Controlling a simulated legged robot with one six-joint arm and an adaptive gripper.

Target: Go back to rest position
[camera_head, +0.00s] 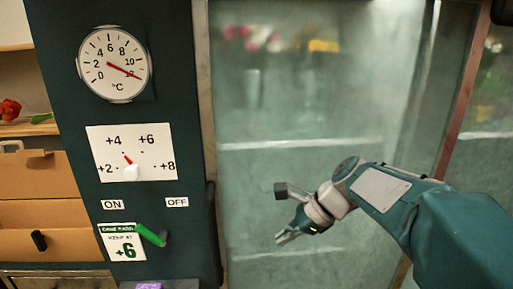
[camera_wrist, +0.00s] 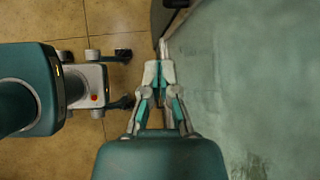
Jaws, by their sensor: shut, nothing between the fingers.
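My gripper (camera_head: 281,239) is shut and empty in front of the frosted glass door (camera_head: 300,170) in the head view. In the wrist view my gripper (camera_wrist: 163,46) points away from the camera, its fingers together beside the glass. The arm reaches in from the right of the head view. The dark control panel (camera_head: 180,235) stands to the left of the gripper, and a gap separates them in the picture.
The panel carries a round thermometer (camera_head: 115,63), a dial (camera_head: 131,172) with its red pointer between +2 and +4, and a green lever (camera_head: 151,236). Drawers (camera_head: 45,213) and a red flower (camera_head: 10,109) are at the left. Tiled floor (camera_wrist: 115,20) lies beside the glass.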

